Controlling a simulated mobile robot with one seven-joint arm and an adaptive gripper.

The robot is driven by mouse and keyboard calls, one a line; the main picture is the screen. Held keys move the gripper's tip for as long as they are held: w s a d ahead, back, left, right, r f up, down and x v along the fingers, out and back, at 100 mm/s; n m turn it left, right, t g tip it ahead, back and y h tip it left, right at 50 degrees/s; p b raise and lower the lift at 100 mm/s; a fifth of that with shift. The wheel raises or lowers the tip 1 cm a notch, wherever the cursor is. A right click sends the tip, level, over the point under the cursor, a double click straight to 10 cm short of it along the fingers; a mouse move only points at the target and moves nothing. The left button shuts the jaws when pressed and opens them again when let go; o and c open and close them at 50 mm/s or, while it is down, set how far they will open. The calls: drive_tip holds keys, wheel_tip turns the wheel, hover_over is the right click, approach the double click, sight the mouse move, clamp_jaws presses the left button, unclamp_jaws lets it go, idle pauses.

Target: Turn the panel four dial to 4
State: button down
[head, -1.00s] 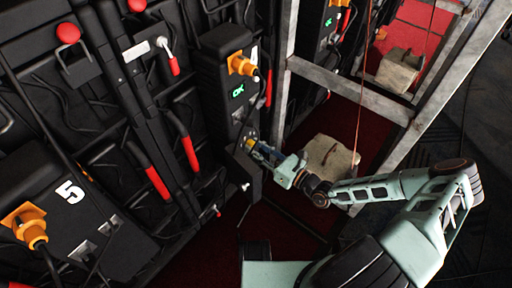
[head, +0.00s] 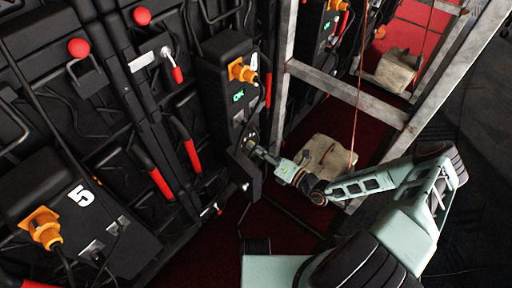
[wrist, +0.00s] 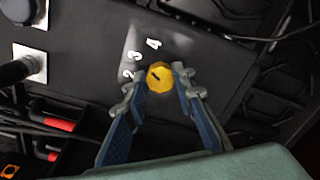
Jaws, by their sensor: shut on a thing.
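The panel four box (head: 215,85) is black, with a green OK screen (head: 238,96) and an orange plug (head: 241,71). Its yellow dial (wrist: 160,77) shows in the wrist view, with a dark pointer mark slanting to the upper left, roughly toward the white 3 (wrist: 134,56). The white 2 (wrist: 128,76) lies to the left and the white 4 (wrist: 153,44) above the dial. My gripper (wrist: 160,88) is shut on the dial, one blue-padded finger on each side. In the head view my gripper (head: 258,151) reaches the box's lower end; the dial is hard to see there.
Panel five (head: 75,215) stands at lower left with its own orange plug (head: 42,228). Red-handled levers (head: 160,184) and cables hang on the black wall. A grey metal frame (head: 345,92) and a pale sandbag-like block (head: 325,156) are close to my arm.

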drive_tip(key=m, duration=0.5)
drive_tip(key=shift+m, duration=0.4)
idle(0.4)
drive_tip(key=c, duration=1.6)
unclamp_jaws()
drive_tip(key=shift+d, duration=0.1)
drive_tip(key=v, duration=1.1)
drive_tip(key=shift+s+d, duration=0.25)
drive_tip(key=shift+d, duration=0.1)
